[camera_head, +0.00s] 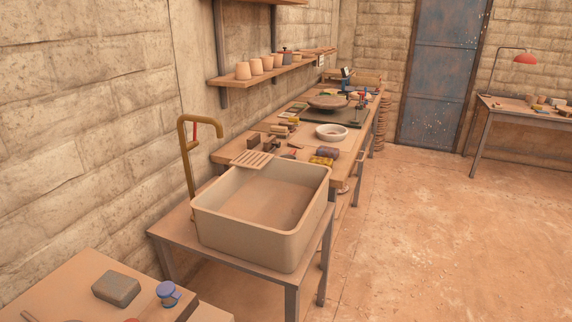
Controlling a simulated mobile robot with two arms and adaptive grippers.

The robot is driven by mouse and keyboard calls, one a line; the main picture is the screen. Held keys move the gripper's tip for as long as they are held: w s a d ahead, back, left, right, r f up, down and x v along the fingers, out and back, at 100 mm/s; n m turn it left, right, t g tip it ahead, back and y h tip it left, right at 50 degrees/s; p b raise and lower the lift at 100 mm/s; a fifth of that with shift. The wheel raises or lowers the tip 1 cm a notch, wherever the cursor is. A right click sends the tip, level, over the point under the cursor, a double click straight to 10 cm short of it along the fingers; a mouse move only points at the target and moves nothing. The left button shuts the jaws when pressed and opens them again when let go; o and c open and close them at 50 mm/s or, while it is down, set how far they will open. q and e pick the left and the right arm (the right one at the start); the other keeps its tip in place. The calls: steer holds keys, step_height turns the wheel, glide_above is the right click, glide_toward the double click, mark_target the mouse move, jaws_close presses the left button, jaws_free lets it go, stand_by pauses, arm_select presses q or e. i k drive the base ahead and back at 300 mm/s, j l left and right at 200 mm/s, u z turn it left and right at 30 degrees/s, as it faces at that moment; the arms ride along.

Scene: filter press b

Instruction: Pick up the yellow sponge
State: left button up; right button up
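A small yellow block (321,160), which looks like the yellow sponge, lies on the long wooden workbench (349,158) just behind the far right corner of the sink. A dark purple-brown rounded piece (328,152) lies right behind it. Another small yellowish item (293,120) lies farther back on the same bench; it is too small to tell what it is. Neither of my grippers shows in the head view.
A deep beige sink (262,240) on a metal-legged table stands in front of the bench, with a brass tap (188,150) at its left. A nearer table holds a grey block (116,288) and a blue-topped item (168,291). The floor (440,240) at right is clear.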

mark_target(316, 160)
steer(key=i+l+u, duration=0.2)
steer(key=u, duration=0.2)
steer(key=i+l+u, duration=0.15)
steer(key=l+u, duration=0.25)
steer(key=i+l+u, duration=0.1)
steer(key=u, duration=0.3)
steer(key=l+u, duration=0.4)
